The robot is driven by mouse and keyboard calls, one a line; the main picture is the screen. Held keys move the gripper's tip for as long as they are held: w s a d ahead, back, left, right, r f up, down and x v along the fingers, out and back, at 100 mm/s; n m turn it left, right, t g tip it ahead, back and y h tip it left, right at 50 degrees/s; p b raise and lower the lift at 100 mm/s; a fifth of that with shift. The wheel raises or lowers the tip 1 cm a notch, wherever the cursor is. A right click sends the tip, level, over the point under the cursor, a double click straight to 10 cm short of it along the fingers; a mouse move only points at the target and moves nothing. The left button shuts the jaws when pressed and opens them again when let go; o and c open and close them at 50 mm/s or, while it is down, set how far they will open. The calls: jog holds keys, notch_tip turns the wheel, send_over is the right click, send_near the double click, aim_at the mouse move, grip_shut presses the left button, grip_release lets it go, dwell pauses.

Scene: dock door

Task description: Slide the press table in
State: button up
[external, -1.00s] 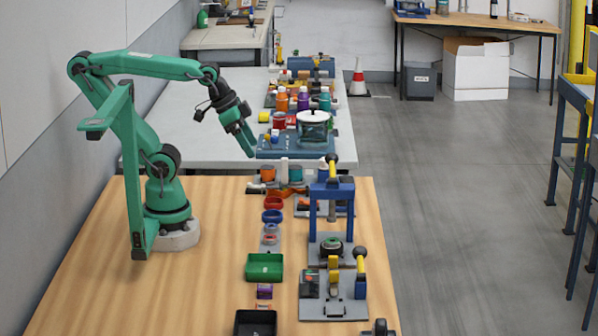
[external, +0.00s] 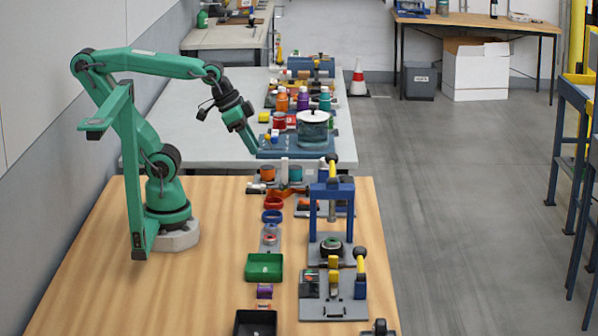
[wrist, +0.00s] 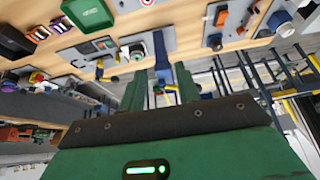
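The press is a blue frame (external: 332,190) with a yellow-topped lever, standing on the right part of the wooden bench in the external view. A grey plate that looks like the press table (external: 318,249) lies at its front foot, with a dark round part (external: 331,244) on it. The press plate also shows in the wrist view (wrist: 128,41), with the round part on it. My gripper (external: 256,151) is in the air, up and left of the press in the picture, touching nothing I can see. The wrist view shows its two green fingers (wrist: 160,80) apart, with nothing between them.
A clamp station (external: 333,308) with yellow handles stands in front of the press. A green tray (external: 264,267), a black tray (external: 255,322) and coloured rings (external: 272,215) line its left. A blue board (external: 290,152) with a pot lies behind.

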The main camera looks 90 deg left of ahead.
jog(key=g, duration=0.5)
send_over(333, 257)
jog(key=f, duration=1.4)
jog(key=shift+a+f, duration=0.25)
jog(key=shift+f, duration=0.1)
jog(key=shift+d+f, duration=0.1)
jog(key=shift+f, duration=0.05)
jog(key=shift+f, duration=0.1)
jog(key=shift+f, duration=3.8)
